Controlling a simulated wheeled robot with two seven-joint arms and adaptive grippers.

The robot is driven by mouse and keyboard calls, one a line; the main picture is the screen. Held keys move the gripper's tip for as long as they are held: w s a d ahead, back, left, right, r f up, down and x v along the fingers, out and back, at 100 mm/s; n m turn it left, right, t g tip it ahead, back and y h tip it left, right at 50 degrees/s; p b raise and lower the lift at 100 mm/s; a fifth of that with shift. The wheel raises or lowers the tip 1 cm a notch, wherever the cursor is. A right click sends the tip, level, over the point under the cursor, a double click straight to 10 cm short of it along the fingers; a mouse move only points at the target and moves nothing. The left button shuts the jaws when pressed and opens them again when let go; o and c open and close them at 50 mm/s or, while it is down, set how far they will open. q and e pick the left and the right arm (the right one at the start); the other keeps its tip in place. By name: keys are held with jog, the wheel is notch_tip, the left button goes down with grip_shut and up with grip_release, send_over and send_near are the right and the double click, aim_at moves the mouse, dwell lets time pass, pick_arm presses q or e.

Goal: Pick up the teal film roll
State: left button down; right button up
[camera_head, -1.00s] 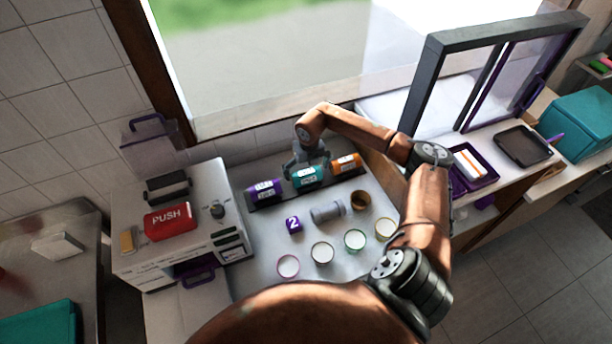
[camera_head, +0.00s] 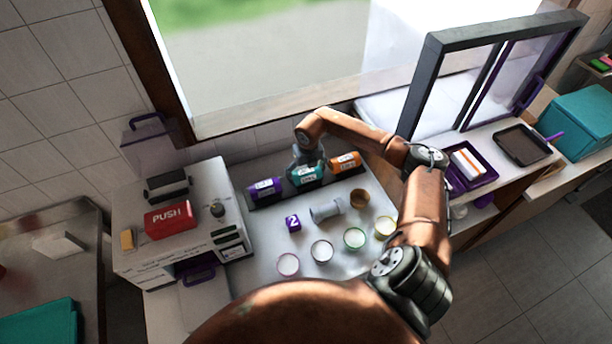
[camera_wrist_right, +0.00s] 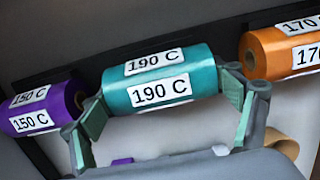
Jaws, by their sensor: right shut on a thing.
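The teal film roll (camera_head: 308,177) sits between the purple and orange rolls, in line with the dark rack. In the right wrist view the teal roll (camera_wrist_right: 160,78) shows two white "190 C" labels. My right gripper (camera_head: 308,166) is over it, and in the wrist view the gripper (camera_wrist_right: 165,108) has its green-padded fingers closed on the roll's two ends. I cannot tell whether the roll is clear of the rack. My left gripper is not in view.
The purple roll (camera_head: 264,188) labelled 150 C and the orange roll (camera_head: 345,162) labelled 170 stand close on either side. A machine with a red PUSH button (camera_head: 170,219) stands left.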

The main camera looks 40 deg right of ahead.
jog(key=shift+c, duration=0.9)
jog(key=shift+r, duration=0.15)
